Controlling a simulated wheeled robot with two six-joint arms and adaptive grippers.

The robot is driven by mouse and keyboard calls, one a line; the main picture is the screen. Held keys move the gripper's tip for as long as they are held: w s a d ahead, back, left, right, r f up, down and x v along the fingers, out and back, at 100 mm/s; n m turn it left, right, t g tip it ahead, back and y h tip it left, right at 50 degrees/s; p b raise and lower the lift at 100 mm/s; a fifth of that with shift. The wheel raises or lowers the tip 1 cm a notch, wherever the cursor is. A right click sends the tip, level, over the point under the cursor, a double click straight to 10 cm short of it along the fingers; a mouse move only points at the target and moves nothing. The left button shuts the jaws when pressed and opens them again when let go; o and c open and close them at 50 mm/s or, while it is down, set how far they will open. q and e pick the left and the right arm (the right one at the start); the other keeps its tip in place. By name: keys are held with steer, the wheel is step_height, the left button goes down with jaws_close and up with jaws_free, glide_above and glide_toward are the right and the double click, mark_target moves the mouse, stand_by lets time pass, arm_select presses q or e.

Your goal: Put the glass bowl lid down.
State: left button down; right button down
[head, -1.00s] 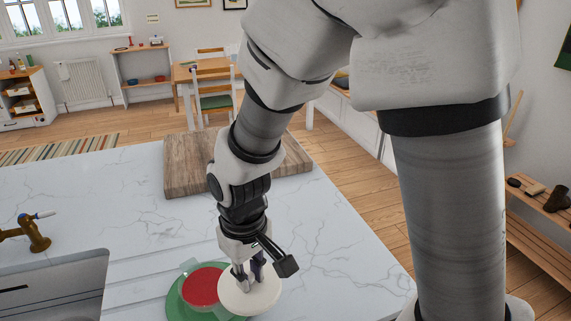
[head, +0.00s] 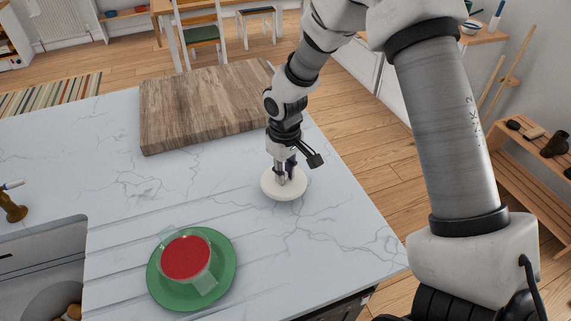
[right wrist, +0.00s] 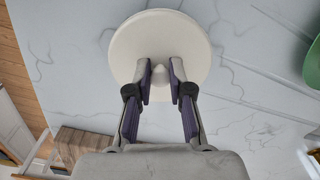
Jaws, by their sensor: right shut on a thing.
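The glass bowl lid (head: 270,187) is a round cream disc with a small knob. My right gripper (head: 287,179) is shut on the knob from above. In the right wrist view the lid (right wrist: 160,32) shows between and beyond the fingers (right wrist: 160,75). The lid is low over the bare marble counter; I cannot tell whether it touches it. The glass bowl (head: 208,281) with red contents (head: 184,258) stands uncovered on a green plate (head: 226,257), nearer to me and to the left. My left gripper is not in view.
A wooden board (head: 195,105) lies on the marble counter (head: 110,170) behind the lid. A sink (head: 40,255) with a brass tap (head: 12,208) is at the left. The counter's right edge drops to the floor. Bare counter surrounds the lid.

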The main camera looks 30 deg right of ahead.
steer(key=w+d, duration=0.2)
steer(key=w, duration=0.1)
steer(key=shift+w+p, duration=0.15)
steer(key=shift+p, duration=0.25)
steer(key=shift+w+d+f, duration=0.1)
steer(key=shift+w+f, duration=0.05)
steer(key=shift+f, duration=0.15)
step_height(320, 180, down, 2)
steer(key=shift+f+p, duration=0.25)
steer(key=shift+p, duration=0.5)
steer(key=shift+f, duration=0.35)
steer(key=shift+f, duration=0.1)
steer(key=c, duration=1.1)
jaws_free()
steer(key=shift+o, duration=0.2)
